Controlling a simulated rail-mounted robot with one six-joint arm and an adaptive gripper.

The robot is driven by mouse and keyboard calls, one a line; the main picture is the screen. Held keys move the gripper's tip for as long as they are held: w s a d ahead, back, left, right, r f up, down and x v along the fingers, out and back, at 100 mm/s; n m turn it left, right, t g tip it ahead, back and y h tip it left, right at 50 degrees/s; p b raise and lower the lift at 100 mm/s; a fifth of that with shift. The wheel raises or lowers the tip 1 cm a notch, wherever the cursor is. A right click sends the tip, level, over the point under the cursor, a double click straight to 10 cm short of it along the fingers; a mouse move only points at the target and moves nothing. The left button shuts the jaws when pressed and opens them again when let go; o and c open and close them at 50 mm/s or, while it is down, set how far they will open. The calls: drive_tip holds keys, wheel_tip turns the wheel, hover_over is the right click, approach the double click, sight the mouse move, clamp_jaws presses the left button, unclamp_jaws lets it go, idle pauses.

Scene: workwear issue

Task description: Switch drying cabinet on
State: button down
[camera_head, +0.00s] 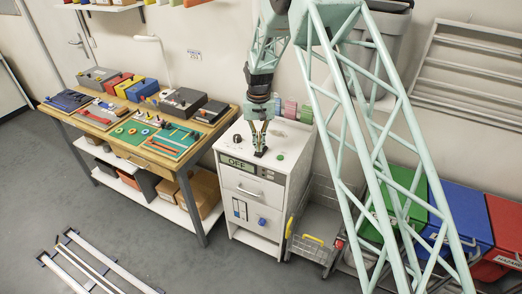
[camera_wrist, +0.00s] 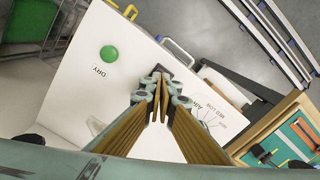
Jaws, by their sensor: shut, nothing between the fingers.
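The drying cabinet (camera_head: 250,208) is a white unit whose front display (camera_head: 237,163) reads OFF. Its white top also fills much of the wrist view (camera_wrist: 75,85). A green button (camera_wrist: 109,53) marked DRY is on the top; it also shows in the head view (camera_head: 280,157). A dial marked AIR (camera_wrist: 203,120), with LOW and MED marks, lies partly behind the fingers. A small dark part (camera_wrist: 162,69) shows just beyond my fingertips; I cannot tell if they touch it. My gripper (camera_head: 260,151) is shut and empty, pointing down at the cabinet top; its fingers also show in the wrist view (camera_wrist: 158,84).
A wooden workbench (camera_head: 160,160) with tools and boxes stands left of the cabinet. A wire cart (camera_head: 318,235) and green, blue and red bins (camera_head: 459,229) are to the right. Rolls (camera_head: 291,109) stand at the cabinet's back. Rails (camera_head: 90,262) lie on the floor at front left.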

drive_tip(key=shift+f+b, duration=0.3)
drive_tip(key=shift+f, duration=0.3)
idle(0.7)
drive_tip(key=shift+r, duration=0.1)
drive_tip(key=shift+r+p, duration=1.05)
drive_tip(key=shift+r, duration=2.4)
drive_tip(key=shift+r, duration=0.1)
